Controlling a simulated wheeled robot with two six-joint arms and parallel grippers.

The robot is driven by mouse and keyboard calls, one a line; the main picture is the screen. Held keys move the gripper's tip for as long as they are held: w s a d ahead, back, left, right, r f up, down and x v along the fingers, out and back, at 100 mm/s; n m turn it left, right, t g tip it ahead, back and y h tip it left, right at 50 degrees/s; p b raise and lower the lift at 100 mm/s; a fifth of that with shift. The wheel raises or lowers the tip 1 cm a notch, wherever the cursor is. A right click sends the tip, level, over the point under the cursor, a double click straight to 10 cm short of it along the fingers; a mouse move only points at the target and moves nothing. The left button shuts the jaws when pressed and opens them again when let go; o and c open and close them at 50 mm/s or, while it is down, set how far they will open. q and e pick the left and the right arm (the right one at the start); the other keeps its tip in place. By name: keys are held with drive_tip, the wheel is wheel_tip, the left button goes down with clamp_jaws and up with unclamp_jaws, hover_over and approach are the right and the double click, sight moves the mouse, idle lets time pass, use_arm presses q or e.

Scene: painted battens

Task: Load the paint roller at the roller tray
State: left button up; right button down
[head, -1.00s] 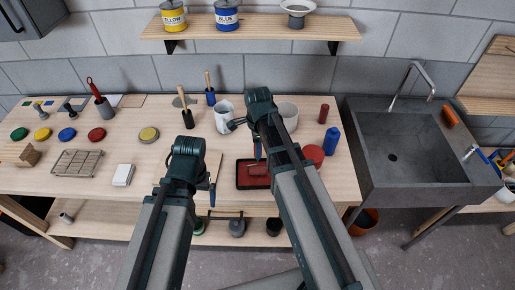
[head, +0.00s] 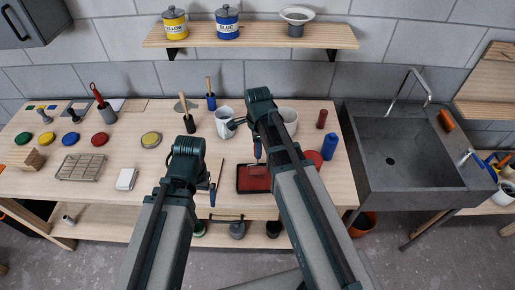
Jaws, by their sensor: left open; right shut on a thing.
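The roller tray (head: 239,189) is a dark shallow tray with red paint in it, on the workbench near its front edge. My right gripper (head: 257,153) is above the back of the tray and shut on the paint roller (head: 262,169). The roller's red head is low over or on the tray's back half; whether it touches the paint cannot be told. My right arm hides part of the roller and the tray's right side. My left gripper (head: 212,190) is open and empty, left of the tray at the bench's front edge.
A white mug (head: 223,118) and a pale pot (head: 289,115) stand behind the tray. A wire rack (head: 80,167) and a white block (head: 126,179) lie to the left. The sink (head: 410,150) is at right.

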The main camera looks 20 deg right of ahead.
drive_tip(key=shift+r+p, duration=1.6)
drive_tip(key=shift+r, duration=0.3)
